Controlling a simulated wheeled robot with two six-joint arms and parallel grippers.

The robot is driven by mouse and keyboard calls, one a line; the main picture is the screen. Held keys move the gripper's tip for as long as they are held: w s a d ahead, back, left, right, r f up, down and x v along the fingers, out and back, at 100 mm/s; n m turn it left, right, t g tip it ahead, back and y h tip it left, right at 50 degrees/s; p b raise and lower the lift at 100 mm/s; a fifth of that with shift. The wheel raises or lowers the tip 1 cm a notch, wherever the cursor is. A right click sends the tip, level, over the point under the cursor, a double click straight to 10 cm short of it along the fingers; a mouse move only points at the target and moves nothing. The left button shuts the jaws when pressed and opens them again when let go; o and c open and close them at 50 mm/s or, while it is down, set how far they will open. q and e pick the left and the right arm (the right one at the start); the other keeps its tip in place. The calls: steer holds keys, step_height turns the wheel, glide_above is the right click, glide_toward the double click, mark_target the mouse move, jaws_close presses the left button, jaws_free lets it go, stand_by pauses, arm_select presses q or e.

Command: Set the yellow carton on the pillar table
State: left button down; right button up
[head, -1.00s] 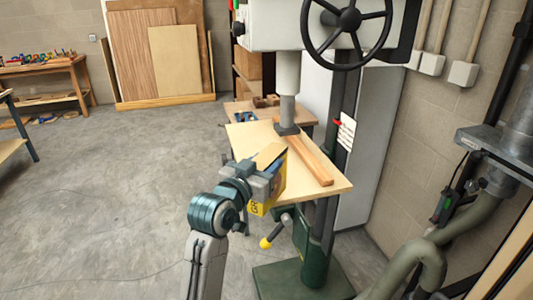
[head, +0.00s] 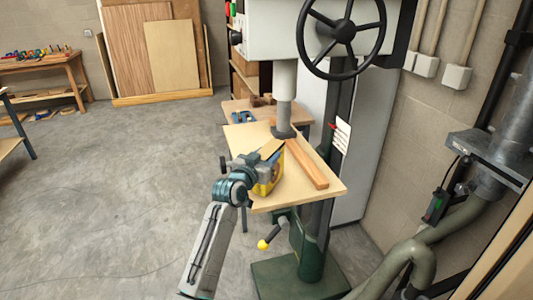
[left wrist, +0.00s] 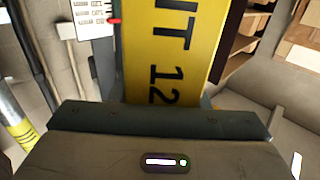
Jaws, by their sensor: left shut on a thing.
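The yellow carton (head: 268,175) is in my left gripper (head: 262,168), which is shut on it. In the head view the carton is over the near left part of the pillar table (head: 310,200), a pale wooden board on a green machine column. I cannot tell whether its base touches the board. In the left wrist view the yellow carton (left wrist: 172,50) fills the middle, with dark printed characters on its face. The gripper hides part of the carton in the head view. My right gripper is not in view.
A wooden bar (head: 307,165) lies on the table to the right of the carton. The machine's spindle (head: 285,100) comes down behind the carton. A handle with a yellow knob (head: 263,244) sticks out below the board.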

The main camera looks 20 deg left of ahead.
arm_select(q)
steer(key=shift+f, duration=0.2)
steer(key=c, duration=0.8)
jaws_free()
steer(key=shift+r, duration=0.1)
steer(key=shift+s, duration=0.45)
steer(key=s+b, duration=0.1)
steer(key=s, duration=0.2)
steer(key=s+a+b, duration=0.1)
steer(key=s, duration=0.3)
steer(key=s+a+b, duration=0.1)
steer(key=s, duration=0.3)
steer(key=shift+a, duration=0.1)
